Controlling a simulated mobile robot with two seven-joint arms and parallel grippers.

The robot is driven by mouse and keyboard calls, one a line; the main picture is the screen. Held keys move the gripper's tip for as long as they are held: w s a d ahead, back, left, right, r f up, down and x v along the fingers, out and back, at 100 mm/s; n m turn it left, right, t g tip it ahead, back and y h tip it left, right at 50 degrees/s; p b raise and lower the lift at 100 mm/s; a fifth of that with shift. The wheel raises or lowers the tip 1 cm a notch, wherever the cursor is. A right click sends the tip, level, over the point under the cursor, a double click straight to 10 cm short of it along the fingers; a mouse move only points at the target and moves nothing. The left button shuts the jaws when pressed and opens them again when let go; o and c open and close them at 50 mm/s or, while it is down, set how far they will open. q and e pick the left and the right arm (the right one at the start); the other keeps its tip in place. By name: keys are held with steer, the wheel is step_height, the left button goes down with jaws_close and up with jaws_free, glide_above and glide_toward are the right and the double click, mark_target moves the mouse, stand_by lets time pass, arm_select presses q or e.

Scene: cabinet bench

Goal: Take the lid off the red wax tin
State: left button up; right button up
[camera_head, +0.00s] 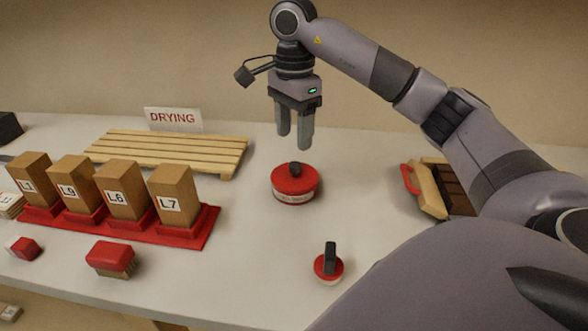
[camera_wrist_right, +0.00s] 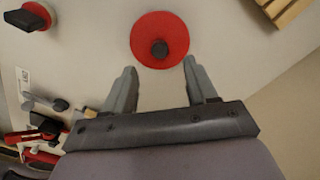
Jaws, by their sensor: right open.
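The red wax tin (camera_head: 294,191) stands upright on the white bench, with a pale label band around its side. Its red lid (camera_head: 296,178) is on it and has a dark knob (camera_head: 295,168) on top. The lid (camera_wrist_right: 148,30) and its knob (camera_wrist_right: 160,49) also show in the right wrist view. My right gripper (camera_head: 294,143) is open and empty, pointing down above the tin and apart from it. Its two fingers (camera_wrist_right: 160,75) show in the wrist view, with the knob between their lines. My left gripper is not in view.
A red-based stamp with a dark handle (camera_head: 329,263) stands in front of the tin. A slatted drying rack (camera_head: 168,152) and a red tray (camera_head: 205,229) with several labelled blocks are at left. Bench around the tin is clear.

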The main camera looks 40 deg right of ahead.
mark_target(295, 164)
step_height(295, 164, down, 7)
steer(key=shift+d+r, duration=0.1)
steer(key=shift+r, duration=0.05)
jaws_close()
